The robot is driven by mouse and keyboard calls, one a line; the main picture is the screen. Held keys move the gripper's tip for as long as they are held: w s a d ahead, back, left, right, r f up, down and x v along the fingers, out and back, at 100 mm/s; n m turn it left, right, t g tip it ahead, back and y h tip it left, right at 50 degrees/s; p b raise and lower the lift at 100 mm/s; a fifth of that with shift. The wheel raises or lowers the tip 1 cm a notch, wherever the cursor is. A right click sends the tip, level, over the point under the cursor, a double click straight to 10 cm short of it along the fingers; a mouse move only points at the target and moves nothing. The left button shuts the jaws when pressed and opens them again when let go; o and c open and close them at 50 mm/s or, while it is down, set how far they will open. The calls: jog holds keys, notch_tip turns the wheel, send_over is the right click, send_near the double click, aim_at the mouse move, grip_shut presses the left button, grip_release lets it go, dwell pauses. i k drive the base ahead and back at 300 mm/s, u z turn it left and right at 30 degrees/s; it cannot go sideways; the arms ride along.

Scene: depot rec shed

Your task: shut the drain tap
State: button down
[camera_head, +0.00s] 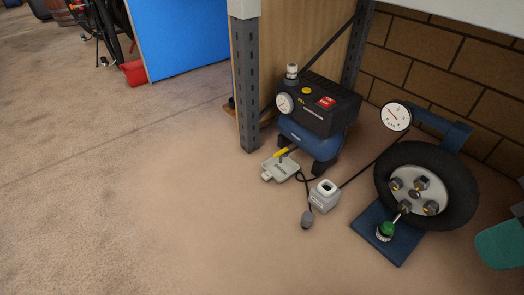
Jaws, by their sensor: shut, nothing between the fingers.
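The drain tap appears as a small yellow lever (281,153) low at the front of a small compressor (318,108). The lever slants up to the right, close under the compressor's blue tank (310,140). The tap's body is too small to make out, so I cannot tell whether it is open or shut. A shallow grey tray (267,175) lies on the floor just below the lever. The compressor has a black top with a red switch, a yellow knob and a round gauge. My gripper is not in view.
A grey metal post (246,90) stands just left of the compressor. A pale canister (324,195) and a black cable lie in front. A wheel (440,155) stands by a blue plate (372,245) at right. An unclear teal object (502,245) sits at the right edge.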

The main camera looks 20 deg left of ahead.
aim_at(284, 150)
jog(key=u, duration=0.65)
jog(key=i, duration=0.95)
jog(key=u, duration=0.25)
